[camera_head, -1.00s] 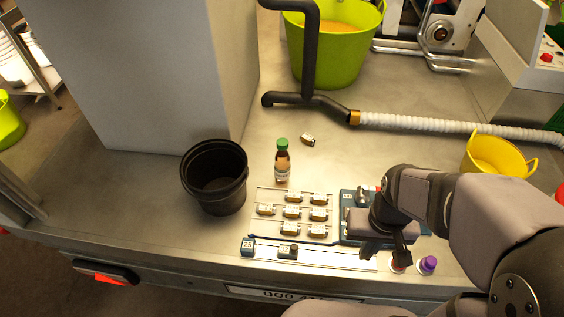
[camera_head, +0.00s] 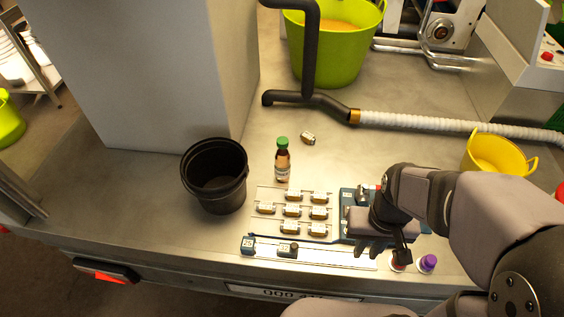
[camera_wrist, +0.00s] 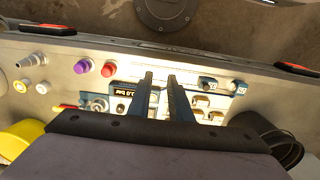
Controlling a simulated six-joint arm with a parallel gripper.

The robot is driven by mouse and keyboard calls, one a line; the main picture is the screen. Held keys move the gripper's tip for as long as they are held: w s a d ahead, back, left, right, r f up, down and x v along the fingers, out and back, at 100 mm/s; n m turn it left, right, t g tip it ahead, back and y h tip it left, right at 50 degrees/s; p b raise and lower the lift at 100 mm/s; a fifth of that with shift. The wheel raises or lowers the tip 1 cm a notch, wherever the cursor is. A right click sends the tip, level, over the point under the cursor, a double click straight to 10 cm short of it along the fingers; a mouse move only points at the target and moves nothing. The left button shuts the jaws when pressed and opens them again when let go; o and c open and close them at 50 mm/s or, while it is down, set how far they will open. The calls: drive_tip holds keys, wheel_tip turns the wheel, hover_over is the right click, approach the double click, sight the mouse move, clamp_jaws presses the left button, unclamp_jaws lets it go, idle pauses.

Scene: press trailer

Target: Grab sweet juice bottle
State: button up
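The juice bottle (camera_head: 282,163) stands upright on the metal surface in the head view, with a green cap, a pale label and amber-brown contents. It is just behind the rack of small labelled pieces. My gripper (camera_head: 378,250) is to the right of the bottle and nearer the front edge, over the blue device. In the wrist view my gripper (camera_wrist: 160,80) points down with its two fingers apart and nothing between them. The bottle cannot be made out in the wrist view.
A black bucket (camera_head: 215,200) stands left of the bottle. The rack (camera_head: 262,225) of several small pieces and a blue device (camera_head: 347,198) lie in front. One loose piece (camera_head: 307,138) lies behind. A purple-capped item (camera_head: 428,264) is near the front edge.

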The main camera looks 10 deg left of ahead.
drive_tip(key=o, duration=0.7)
drive_tip(key=t+y+b, duration=0.1)
drive_tip(key=t+b, duration=0.3)
drive_tip(key=t, duration=1)
approach(282, 146)
drive_tip(key=w+d+f, duration=0.1)
drive_tip(key=w+f, duration=0.2)
drive_tip(key=w, duration=0.1)
drive_tip(key=shift+w+a+t+h, duration=0.2)
drive_tip(key=shift+a+t+h, duration=0.2)
drive_tip(key=shift+a+t, duration=0.2)
drive_tip(key=shift+s+a+r+t, duration=0.15)
drive_tip(key=shift+a+r+t, duration=0.1)
drive_tip(key=shift+t, duration=0.25)
drive_tip(key=shift+w+f+p, duration=0.2)
drive_tip(key=shift+w+p, duration=0.4)
drive_tip(key=shift+w, duration=1.1)
drive_tip(key=shift+w+f+p, duration=0.2)
drive_tip(key=shift+w+p, duration=0.1)
drive_tip(key=shift+w, duration=0.65)
drive_tip(key=shift+w+f+p, duration=0.2)
drive_tip(key=shift+w+p, duration=0.1)
drive_tip(key=shift+w, duration=0.65)
